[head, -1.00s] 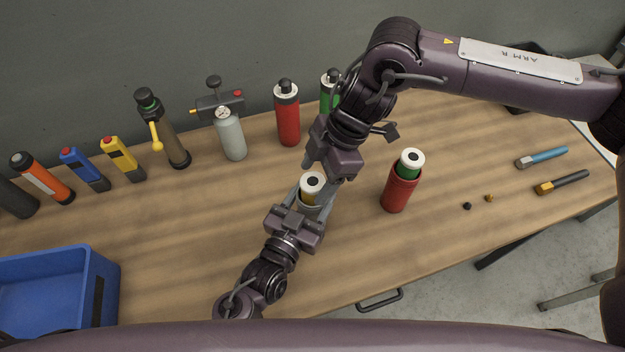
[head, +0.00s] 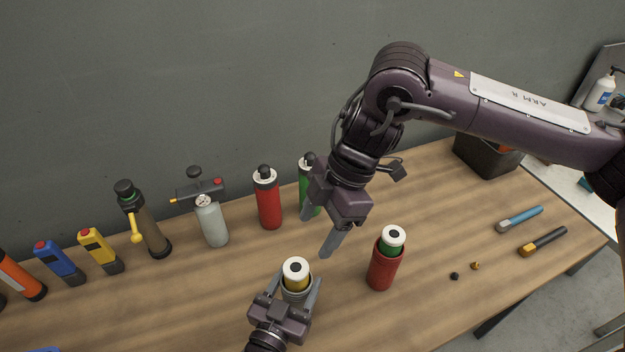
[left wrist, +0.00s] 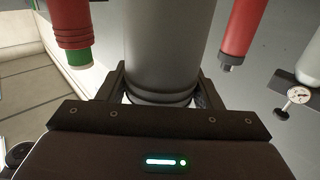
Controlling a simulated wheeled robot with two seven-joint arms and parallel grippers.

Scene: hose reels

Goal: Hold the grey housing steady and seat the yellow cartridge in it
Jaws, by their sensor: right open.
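The grey housing (head: 297,297) stands upright on the wooden table, between the fingers of my left gripper (head: 293,288). The left wrist view shows the grey housing (left wrist: 170,45) large, with the fingers closed around it. The yellow cartridge (head: 296,284) is upright in the mouth of the housing. Its white cap with a dark centre and a yellow band show above the rim; how deep it sits is hidden. My right gripper (head: 321,222) is open and empty, above and behind the cartridge, apart from it.
A red housing with a green cartridge (head: 382,270) stands close to the right. Behind are a red bottle (head: 268,200), a green bottle (head: 308,190) and a gauge canister (head: 211,222). Two small caps (head: 455,276) and two handled tools (head: 520,219) lie at right.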

